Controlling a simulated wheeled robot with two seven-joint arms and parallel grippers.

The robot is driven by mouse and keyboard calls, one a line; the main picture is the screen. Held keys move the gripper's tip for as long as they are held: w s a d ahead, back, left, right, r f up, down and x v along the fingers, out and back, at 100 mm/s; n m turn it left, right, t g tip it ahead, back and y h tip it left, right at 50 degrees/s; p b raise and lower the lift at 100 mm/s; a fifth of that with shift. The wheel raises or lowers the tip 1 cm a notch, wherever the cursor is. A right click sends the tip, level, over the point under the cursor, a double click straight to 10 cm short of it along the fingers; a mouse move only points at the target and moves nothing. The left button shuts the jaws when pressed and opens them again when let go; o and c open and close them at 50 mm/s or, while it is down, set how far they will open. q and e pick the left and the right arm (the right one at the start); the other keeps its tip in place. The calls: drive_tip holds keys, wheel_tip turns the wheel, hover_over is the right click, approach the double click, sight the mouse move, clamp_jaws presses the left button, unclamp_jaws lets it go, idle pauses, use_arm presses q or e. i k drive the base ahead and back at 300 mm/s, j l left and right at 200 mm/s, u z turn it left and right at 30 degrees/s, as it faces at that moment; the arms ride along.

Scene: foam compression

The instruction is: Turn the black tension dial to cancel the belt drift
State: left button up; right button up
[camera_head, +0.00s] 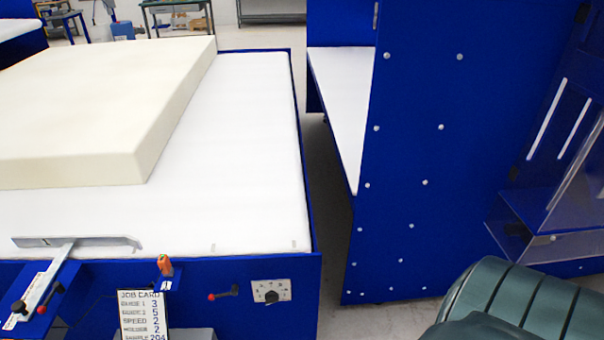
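The black tension dial (271,297) sits on a pale plate (257,290) with dark marks, on the blue front panel of the left machine. Its exact pointer setting is too small to read. The white belt (250,150) spans the top of that machine, with a large cream foam block (100,110) lying on it at the left. Neither gripper shows in the head view. A dark green ribbed part at the lower right looks like my own arm, and nothing of it touches the dial.
A red-knobbed lever (222,294) is just left of the dial. A job card (143,315), an orange-handled item (165,265) and a metal slide gauge (75,243) are further left. A tall blue machine (420,150) stands right, across a narrow floor gap.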

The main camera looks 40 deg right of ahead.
sight(271, 297)
drive_tip(key=l, duration=0.75)
drive_tip(key=k+l, duration=0.1)
drive_tip(key=l, duration=0.7)
drive_tip(key=k+z, duration=0.05)
